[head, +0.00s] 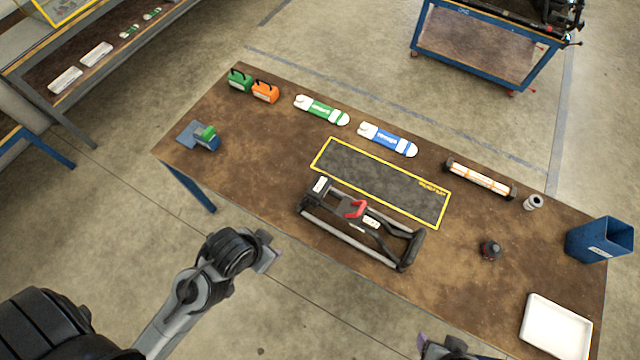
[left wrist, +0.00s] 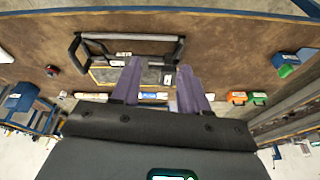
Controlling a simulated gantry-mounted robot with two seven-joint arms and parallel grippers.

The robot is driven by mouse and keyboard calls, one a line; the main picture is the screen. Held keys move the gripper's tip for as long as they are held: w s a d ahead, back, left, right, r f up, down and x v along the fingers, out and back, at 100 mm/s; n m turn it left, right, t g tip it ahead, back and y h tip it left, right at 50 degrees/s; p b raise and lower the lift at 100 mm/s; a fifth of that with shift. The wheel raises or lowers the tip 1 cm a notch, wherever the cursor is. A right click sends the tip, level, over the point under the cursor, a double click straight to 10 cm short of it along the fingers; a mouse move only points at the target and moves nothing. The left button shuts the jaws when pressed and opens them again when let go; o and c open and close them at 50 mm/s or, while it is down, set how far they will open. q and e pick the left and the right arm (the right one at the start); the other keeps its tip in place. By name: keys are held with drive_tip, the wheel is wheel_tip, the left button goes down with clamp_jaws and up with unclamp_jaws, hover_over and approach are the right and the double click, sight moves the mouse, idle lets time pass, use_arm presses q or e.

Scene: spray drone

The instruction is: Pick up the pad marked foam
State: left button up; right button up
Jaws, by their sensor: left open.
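No word "foam" can be read at this size, so I cannot tell which item bears it. Two long white items lie along the table's far side, one with a green band (head: 322,110) and one with a blue band (head: 388,139). A green block (head: 240,81) and an orange block (head: 265,92) stand at the far left corner; the orange one (left wrist: 237,97) also shows in the left wrist view. A green-and-blue block (head: 208,138) sits by a blue-grey sheet. My left gripper (head: 270,252) is open and empty, off the table's near edge. My right gripper (head: 447,347) is cut off by the bottom edge.
A black skid frame with a red handle (head: 355,209) stands mid-table before a yellow-edged mat (head: 335,156). An orange-and-white roll (head: 480,180), blue bin (head: 600,240) and white tray (head: 555,328) lie right. The near left tabletop is clear.

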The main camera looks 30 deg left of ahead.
idle(0.4)
use_arm(q)
drive_tip(key=o, duration=0.9)
drive_tip(key=shift+o, duration=0.2)
